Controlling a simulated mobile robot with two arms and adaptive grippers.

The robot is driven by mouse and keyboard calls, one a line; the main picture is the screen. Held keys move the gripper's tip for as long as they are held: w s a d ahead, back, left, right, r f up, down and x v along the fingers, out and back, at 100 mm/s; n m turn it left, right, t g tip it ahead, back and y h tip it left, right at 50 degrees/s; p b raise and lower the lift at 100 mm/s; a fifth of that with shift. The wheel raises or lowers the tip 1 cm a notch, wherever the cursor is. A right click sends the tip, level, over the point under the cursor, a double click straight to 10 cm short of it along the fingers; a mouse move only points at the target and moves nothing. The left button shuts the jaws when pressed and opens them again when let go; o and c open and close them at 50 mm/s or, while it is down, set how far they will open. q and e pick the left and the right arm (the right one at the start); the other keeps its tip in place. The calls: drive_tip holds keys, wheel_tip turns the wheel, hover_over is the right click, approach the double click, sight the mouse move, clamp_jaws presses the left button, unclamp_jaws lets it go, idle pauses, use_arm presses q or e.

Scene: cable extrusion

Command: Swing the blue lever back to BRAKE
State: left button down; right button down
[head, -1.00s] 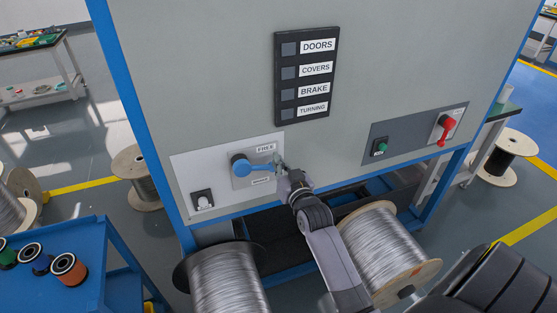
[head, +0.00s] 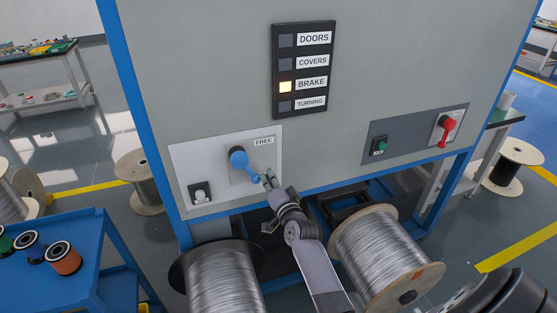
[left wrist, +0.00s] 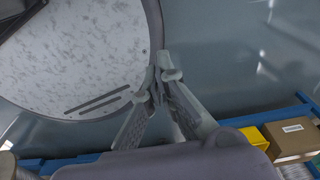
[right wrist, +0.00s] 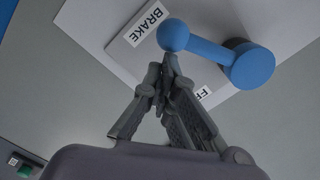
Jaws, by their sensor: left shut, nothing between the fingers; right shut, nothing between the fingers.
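The blue lever (head: 239,158) is on a grey plate on the machine's front, its arm slanting down to the right from its hub. In the right wrist view its round knob (right wrist: 173,36) is beside the BRAKE label (right wrist: 146,23). The FREE label (head: 264,141) shows above the lever. My right gripper (head: 268,181) is shut and empty, its fingertips right at the knob; I cannot tell if they touch. The BRAKE lamp (head: 286,87) glows yellow; the other lamps are dark. My left gripper (left wrist: 162,78) is shut and empty beside a round speckled disc.
Wire spools (head: 222,280) and (head: 385,250) stand below the machine front, either side of my right arm. A blue cart (head: 85,225) with small reels is at the left. A red switch (head: 447,125) and a green button (head: 380,146) are on the right panel.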

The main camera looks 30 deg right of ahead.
use_arm(q)
drive_tip(key=shift+w+f+b, duration=0.3)
drive_tip(key=shift+f+b, duration=0.15)
drive_tip(key=shift+f, duration=0.1)
drive_tip(key=shift+w+f+b, duration=0.25)
drive_tip(key=shift+f+b, duration=0.2)
drive_tip(key=shift+f, duration=0.05)
use_arm(e)
drive_tip(key=shift+w+a+f+m, duration=0.2)
drive_tip(key=shift+a+f+m, duration=0.35)
drive_tip(key=shift+m, duration=0.3)
drive_tip(key=shift+w+a+f+m, duration=0.15)
drive_tip(key=shift+a+f+m, duration=0.2)
drive_tip(key=shift+a+m, duration=0.4)
drive_tip(key=shift+w+a+f+m, duration=0.2)
drive_tip(key=shift+a+f+m, duration=0.3)
drive_tip(key=shift+m, duration=0.4)
use_arm(q)
drive_tip(key=shift+s, duration=0.15)
drive_tip(key=shift+d, duration=0.1)
use_arm(e)
drive_tip(key=shift+r, duration=0.1)
